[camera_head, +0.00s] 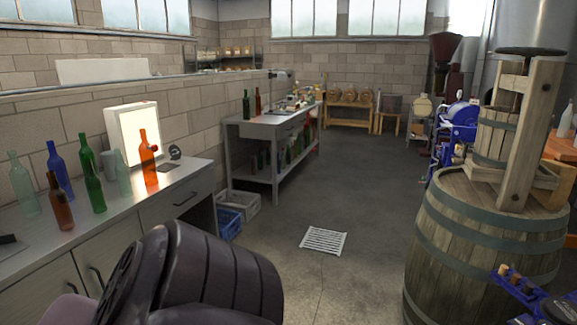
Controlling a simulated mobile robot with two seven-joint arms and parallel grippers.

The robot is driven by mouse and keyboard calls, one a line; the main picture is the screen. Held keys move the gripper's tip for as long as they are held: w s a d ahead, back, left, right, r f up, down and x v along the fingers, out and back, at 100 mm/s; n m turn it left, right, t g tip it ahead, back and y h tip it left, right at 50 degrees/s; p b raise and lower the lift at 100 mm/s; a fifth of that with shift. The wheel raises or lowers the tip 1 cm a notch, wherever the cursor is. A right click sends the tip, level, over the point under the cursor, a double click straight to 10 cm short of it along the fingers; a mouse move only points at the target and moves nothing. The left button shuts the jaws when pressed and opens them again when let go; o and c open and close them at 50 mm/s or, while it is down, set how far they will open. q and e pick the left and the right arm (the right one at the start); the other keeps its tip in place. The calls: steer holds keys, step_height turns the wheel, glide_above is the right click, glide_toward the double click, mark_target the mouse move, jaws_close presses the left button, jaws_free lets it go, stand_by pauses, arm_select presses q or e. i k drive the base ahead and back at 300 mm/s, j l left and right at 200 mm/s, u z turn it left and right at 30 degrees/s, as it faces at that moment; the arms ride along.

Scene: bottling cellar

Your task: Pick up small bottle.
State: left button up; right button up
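Several bottles stand upright on the metal counter (120,216) at left. A short brown bottle (60,208) is at the front. Behind it are a pale green bottle (22,188) and a blue bottle (60,172). An orange bottle (147,162) stands before a lit white panel (118,118). I cannot tell for sure which one is the small bottle. Neither of my grippers shows in the head view, and no bottle is seen held.
A dark rounded, ribbed shape fills the lower left-centre, hiding part of the counter front. A wooden barrel (450,240) with a press stands at right. Crates (238,204) sit by a second table (262,129). The floor around the grate (324,240) is clear.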

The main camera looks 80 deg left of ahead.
mark_target(93, 182)
steer(key=u, duration=3.8)
steer(key=i+l+u, duration=0.1)
steer(key=i+u, duration=0.15)
steer(key=i, duration=0.3)
steer(key=i+l+u, duration=0.3)
steer(key=i, duration=0.2)
steer(key=j, duration=0.1)
